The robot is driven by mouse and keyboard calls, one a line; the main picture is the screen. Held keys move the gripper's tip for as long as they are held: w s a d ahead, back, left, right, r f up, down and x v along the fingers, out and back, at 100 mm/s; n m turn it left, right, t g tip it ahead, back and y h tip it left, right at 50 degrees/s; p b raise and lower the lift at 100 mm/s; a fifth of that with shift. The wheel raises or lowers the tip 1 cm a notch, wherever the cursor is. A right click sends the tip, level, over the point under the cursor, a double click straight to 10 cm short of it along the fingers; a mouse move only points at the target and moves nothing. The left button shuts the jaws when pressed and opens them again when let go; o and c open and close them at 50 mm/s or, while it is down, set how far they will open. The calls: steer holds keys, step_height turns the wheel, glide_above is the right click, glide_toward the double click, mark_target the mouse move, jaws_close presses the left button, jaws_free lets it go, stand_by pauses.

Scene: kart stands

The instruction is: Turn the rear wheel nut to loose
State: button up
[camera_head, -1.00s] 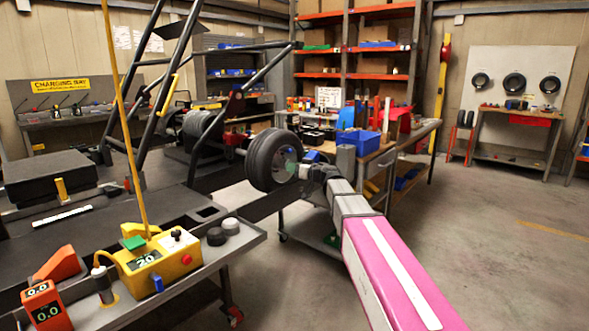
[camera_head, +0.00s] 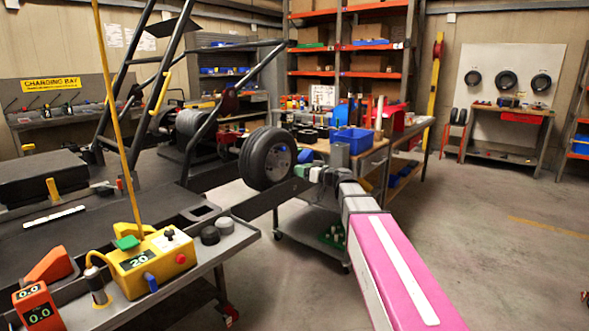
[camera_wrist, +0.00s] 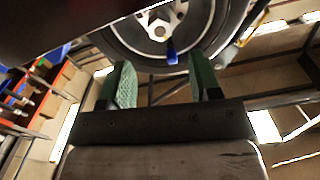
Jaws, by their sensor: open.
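The rear wheel (camera_head: 268,158) is a black tyre on a grey rim, mounted at the kart's rear. It also shows at the top of the wrist view (camera_wrist: 207,22). There, a pale metal nut (camera_wrist: 159,29) sits at the hub centre, with a small blue piece (camera_wrist: 171,51) below it. My gripper (camera_wrist: 160,62) is open, its two green-padded fingers apart with nothing between them. The fingers point toward the wheel, below the nut in the picture. In the head view, my gripper (camera_head: 303,163) is just right of the wheel's face; the nut is not distinct there.
A yellow control box (camera_head: 153,262) stands on the grey cart at front left. A workbench with a blue bin (camera_head: 352,141) is behind my arm. A low trolley (camera_head: 318,232) is under the wheel area. The floor at right is clear.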

steer(key=shift+v, duration=1.45)
steer(key=s+d+f+m+g+h, duration=0.1)
steer(key=s+f+g+h, duration=0.1)
steer(key=s+f, duration=0.35)
steer(key=s+d+f+m+g+h, duration=0.1)
steer(key=s+f+g+h, duration=0.15)
steer(key=f, duration=0.65)
steer(key=s+d+f+m+g+h, duration=0.1)
steer(key=s+f+m+g+h, duration=0.1)
steer(key=s+f, duration=0.45)
steer(key=s+d+f+m+g+h, duration=0.4)
steer(key=s+d+f+h, duration=0.3)
steer(key=s+d+f, duration=0.3)
step_height(320, 180, down, 4)
steer(key=shift+s+d+r+m+h, duration=0.25)
steer(key=shift+s+d+m+h, duration=0.1)
steer(key=shift+s, duration=0.65)
steer(key=shift+g, duration=0.25)
